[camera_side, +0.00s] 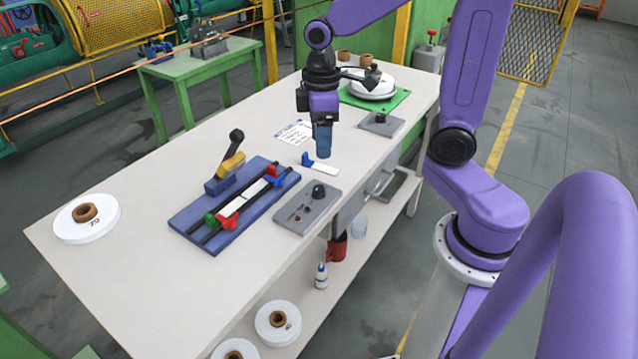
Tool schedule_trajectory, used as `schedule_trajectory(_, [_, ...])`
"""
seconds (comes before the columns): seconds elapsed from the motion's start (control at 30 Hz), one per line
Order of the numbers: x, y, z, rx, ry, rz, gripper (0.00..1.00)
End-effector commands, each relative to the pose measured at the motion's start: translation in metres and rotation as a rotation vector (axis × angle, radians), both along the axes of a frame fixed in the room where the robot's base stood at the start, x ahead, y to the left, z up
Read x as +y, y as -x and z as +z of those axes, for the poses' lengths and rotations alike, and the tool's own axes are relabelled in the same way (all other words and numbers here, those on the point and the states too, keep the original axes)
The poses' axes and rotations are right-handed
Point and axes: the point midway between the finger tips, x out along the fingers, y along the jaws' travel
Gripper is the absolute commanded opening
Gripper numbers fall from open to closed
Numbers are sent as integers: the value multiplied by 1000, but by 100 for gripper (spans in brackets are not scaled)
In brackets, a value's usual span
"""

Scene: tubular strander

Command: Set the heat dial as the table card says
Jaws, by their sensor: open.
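A grey panel (296,217) lies near the table's front edge, with a black dial (319,191) at its upper right and small reddish and dark spots beside it. The dial's marks and setting are too small to read. A white card (296,132) with blue and dark print lies flat further back; its text is unreadable from here. My gripper (323,154) points down above the table, just right of the card and behind the dial. It is open with nothing visible in it, and clear of the dial.
A blue-and-white piece (321,167) lies close below my gripper. Left of the panel is a blue fixture (193,222) with rails, coloured clamps and an upright lever (235,142). Another grey plate (371,128) and a green mat (394,104) are behind.

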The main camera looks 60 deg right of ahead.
Motion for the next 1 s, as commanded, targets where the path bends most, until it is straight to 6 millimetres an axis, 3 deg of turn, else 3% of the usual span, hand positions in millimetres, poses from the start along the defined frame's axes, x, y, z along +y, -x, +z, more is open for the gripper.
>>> schedule_trajectory(0.1, [-19, -19, -1, 5, -2, -57, 56])
schedule_trajectory(0.3, [-45, -38, -1, 10, -8, -118, 56])
schedule_trajectory(0.57, [-56, -43, -6, 13, -10, -140, 56])
schedule_trajectory(0.77, [-54, -41, -33, 18, -9, -139, 56])
schedule_trajectory(1.0, [-53, -40, -77, 18, -9, -139, 56])
